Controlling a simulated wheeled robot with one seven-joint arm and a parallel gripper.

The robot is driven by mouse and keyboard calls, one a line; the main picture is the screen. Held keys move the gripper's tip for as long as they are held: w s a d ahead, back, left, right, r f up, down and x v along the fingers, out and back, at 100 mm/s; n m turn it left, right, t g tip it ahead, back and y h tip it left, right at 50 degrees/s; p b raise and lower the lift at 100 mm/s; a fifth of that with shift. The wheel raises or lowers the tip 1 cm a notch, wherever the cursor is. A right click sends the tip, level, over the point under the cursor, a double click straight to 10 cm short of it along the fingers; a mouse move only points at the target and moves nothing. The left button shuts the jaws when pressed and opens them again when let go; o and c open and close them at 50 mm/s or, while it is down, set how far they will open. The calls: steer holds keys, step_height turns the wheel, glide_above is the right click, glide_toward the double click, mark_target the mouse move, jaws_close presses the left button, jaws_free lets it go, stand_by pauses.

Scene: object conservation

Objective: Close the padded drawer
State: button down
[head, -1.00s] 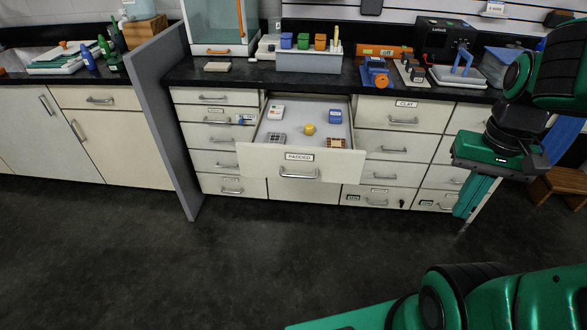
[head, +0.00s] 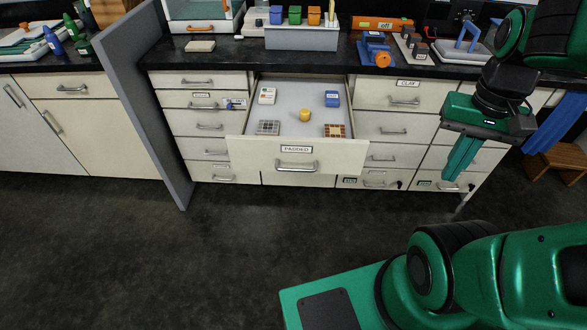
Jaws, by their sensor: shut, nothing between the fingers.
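The padded drawer (head: 240,150) is pulled open below the counter, with a "PADDED" label and a metal handle (head: 296,166) on its front. Inside lie a yellow round object (head: 304,115), a blue item (head: 332,99), a white item (head: 267,96), a grey grid block (head: 268,128) and a brown patterned block (head: 335,131). My gripper (head: 457,166) points down to the right of the drawer, in front of the right-hand drawers and apart from them. Its green fingers are together with nothing between them.
Shut drawers flank the open one, including one labelled CLAY (head: 404,97). The dark counter (head: 215,60) holds trays and instruments. A grey partition (head: 140,95) stands at left, a wooden stool (head: 562,163) at right. The floor (head: 180,260) before the drawer looks clear.

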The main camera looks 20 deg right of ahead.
steer(key=w+a+f+m+h, duration=0.4)
steer(key=w+a+m, duration=0.3)
steer(key=w+a, duration=0.55)
steer(key=w+a+f+m+t, duration=0.1)
steer(key=w+a+f+m, duration=0.25)
steer(key=a, duration=0.35)
steer(key=m+t+h, duration=0.2)
steer(key=m+t, duration=0.1)
glide_toward(294, 170)
steer(key=s+d+f, duration=0.3)
steer(key=f, duration=0.2)
steer(key=shift+w+d+f, duration=0.1)
steer(key=shift+w+d, duration=0.15)
steer(key=shift+w, duration=0.4)
steer(key=shift+w+d, duration=0.2)
steer(key=shift+w, duration=0.4)
steer(key=shift+w+d+f, duration=0.1)
steer(key=shift+w+d, duration=0.15)
steer(key=shift+w, duration=0.4)
steer(key=shift+w, duration=0.1)
